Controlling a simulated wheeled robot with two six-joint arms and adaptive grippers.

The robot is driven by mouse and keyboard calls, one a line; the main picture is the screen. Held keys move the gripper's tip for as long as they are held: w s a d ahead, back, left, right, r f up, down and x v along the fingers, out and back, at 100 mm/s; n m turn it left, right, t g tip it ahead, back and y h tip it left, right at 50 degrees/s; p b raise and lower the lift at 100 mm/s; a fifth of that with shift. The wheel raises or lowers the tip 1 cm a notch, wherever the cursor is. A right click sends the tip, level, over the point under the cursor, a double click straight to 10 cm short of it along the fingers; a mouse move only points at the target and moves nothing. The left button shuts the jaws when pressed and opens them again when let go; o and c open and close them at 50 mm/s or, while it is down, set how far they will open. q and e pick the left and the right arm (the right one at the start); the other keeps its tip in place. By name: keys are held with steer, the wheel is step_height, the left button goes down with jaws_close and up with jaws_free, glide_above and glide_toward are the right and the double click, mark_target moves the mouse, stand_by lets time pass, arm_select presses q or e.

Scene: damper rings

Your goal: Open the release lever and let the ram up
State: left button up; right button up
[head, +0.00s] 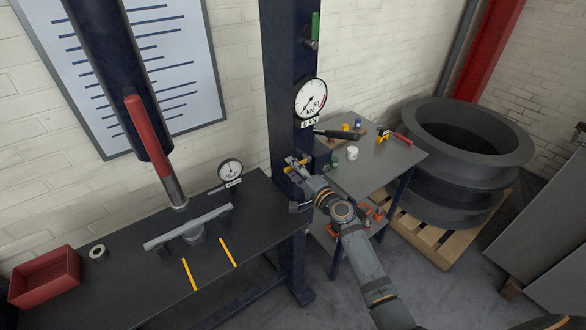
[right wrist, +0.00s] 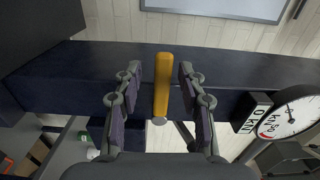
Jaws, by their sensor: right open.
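The yellow release lever (right wrist: 161,88) sticks out from the dark blue press column (right wrist: 60,75). In the right wrist view it lies between the two fingers of my right gripper (right wrist: 161,82), with a gap on each side. In the head view my right gripper (head: 297,170) is open at the column, and the lever (head: 296,164) is partly hidden by it. The ram (head: 175,190) hangs at the left with its tip just above a grey bar (head: 160,240). The round kN gauge (head: 311,97) has a label reading 0 kN. My left gripper is not in view.
A dial gauge (head: 230,170), a red bin (head: 45,279) and a small ring (head: 98,252) sit on the bench. A red-handled lever (head: 148,135) angles across the ram cylinder. A side table (head: 375,165) with small items and large dark rings (head: 460,195) stand at right.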

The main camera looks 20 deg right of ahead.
steer(key=shift+v, duration=0.85)
steer(key=shift+s, duration=0.1)
steer(key=v, duration=0.6)
